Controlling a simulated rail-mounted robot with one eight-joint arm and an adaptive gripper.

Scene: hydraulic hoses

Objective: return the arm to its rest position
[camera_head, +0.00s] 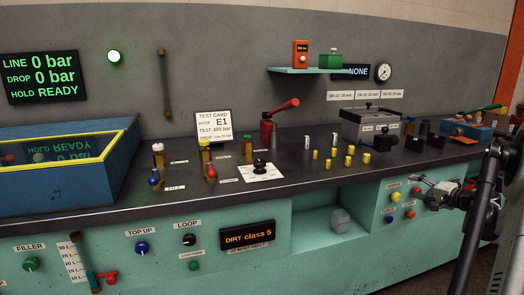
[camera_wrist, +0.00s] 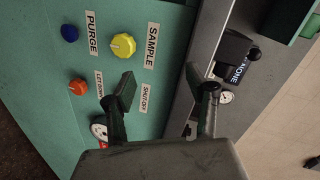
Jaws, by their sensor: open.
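My gripper (camera_head: 424,190) is at the right of the head view, in front of the green bench front, beside a small panel of coloured knobs. In the wrist view my gripper (camera_wrist: 160,84) has its two dark fingers spread well apart with nothing between them. A yellow knob (camera_wrist: 122,45) labelled SAMPLE, an orange knob (camera_wrist: 78,87) and a blue knob (camera_wrist: 69,33) labelled PURGE lie beyond the fingers, apart from them. My arm runs down the right edge of the head view.
The bench top (camera_head: 110,212) carries several fittings, a red-handled press (camera_head: 270,128) and a grey box (camera_head: 370,127). A blue tank (camera_head: 60,199) with a yellow rim stands at the left. An open recess (camera_head: 310,235) holds a small grey container (camera_head: 340,221).

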